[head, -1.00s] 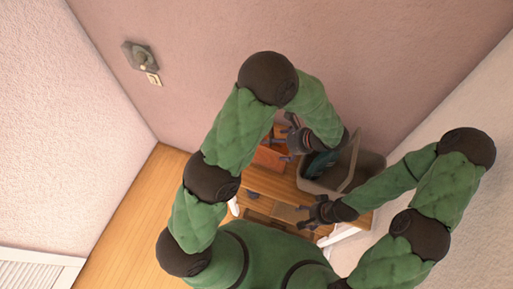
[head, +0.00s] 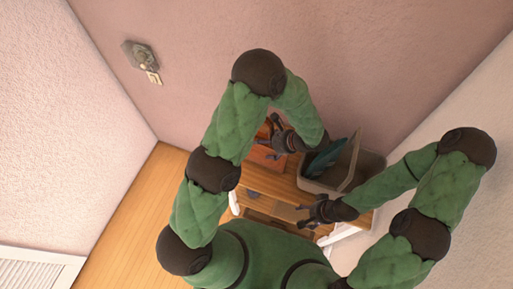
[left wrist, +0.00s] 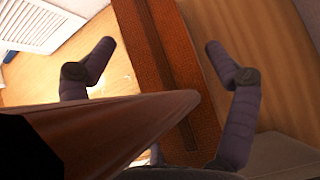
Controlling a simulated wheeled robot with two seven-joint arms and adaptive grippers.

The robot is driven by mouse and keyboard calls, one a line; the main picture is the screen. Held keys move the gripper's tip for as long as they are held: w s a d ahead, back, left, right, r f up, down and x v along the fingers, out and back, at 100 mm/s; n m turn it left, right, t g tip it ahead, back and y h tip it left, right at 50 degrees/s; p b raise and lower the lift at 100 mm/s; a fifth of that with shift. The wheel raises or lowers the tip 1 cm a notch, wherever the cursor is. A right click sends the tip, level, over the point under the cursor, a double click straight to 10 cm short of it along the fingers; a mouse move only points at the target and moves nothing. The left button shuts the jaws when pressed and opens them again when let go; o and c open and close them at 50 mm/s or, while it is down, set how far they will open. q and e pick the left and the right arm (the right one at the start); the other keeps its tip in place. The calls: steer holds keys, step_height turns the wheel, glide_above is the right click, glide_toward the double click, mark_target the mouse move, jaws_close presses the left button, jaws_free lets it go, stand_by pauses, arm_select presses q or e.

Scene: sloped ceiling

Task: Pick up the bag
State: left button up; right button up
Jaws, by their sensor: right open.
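An orange-brown bag (head: 262,156) stands on a wooden surface near the back wall in the head view, partly hidden by my left arm. My left gripper (head: 270,134) is over its upper right part. In the left wrist view, the open fingers of my left gripper (left wrist: 162,78) are spread wide on either side of the bag's textured orange-brown body (left wrist: 160,40). A large brown tapered shape crosses the near part of that view; I cannot tell which part of the bag it is, if any. My right gripper (head: 304,210) is open and empty, in front of the bin.
A grey bin (head: 372,166) with a dark teal thing (head: 322,160) in it stands right of the bag. The wooden surface (head: 275,185) shows between the arms. Walls close in behind and at right. Open wooden floor (head: 125,215) lies at left.

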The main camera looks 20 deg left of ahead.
arm_select(q)
steer(key=c, duration=1.2)
steer(key=shift+r, duration=0.1)
